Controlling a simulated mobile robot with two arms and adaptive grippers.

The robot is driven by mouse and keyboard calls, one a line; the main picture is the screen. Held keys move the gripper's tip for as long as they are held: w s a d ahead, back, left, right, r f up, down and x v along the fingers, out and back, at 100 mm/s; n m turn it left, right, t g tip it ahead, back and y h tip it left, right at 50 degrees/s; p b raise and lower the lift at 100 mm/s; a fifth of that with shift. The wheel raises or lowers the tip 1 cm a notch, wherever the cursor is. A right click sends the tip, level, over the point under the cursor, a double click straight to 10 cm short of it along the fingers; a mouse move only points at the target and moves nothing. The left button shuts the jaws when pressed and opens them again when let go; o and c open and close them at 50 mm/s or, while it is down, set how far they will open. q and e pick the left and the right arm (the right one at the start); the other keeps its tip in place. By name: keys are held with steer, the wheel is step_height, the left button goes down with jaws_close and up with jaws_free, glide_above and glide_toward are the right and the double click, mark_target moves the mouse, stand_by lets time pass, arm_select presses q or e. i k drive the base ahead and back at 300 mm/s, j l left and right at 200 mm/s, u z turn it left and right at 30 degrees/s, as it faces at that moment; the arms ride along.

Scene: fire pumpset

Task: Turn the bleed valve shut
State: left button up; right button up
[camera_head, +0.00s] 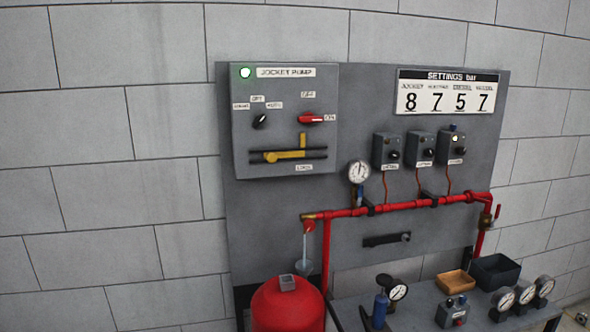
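A red pipe (400,207) runs across the grey panel. At its left end is a brass outlet (311,216) with a small red handle (310,227), which looks like the bleed valve. A pale thin stream or tube (305,247) hangs below it, down to a grey funnel (304,267). At the pipe's right end is a brass valve (486,220) with an upright red lever (497,213). No label tells which one is the bleed valve. Neither of my grippers shows.
A red tank (287,306) stands under the funnel. A jockey pump box (285,121), a round gauge (359,172) and several switch boxes are on the panel. A bench (410,318) at lower right holds gauges, a wooden tray (454,282) and a dark bin (495,271).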

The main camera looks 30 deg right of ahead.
mark_target(309, 225)
steer(key=k+l+z, duration=0.1)
steer(key=l+z, duration=0.9)
steer(key=l, duration=0.15)
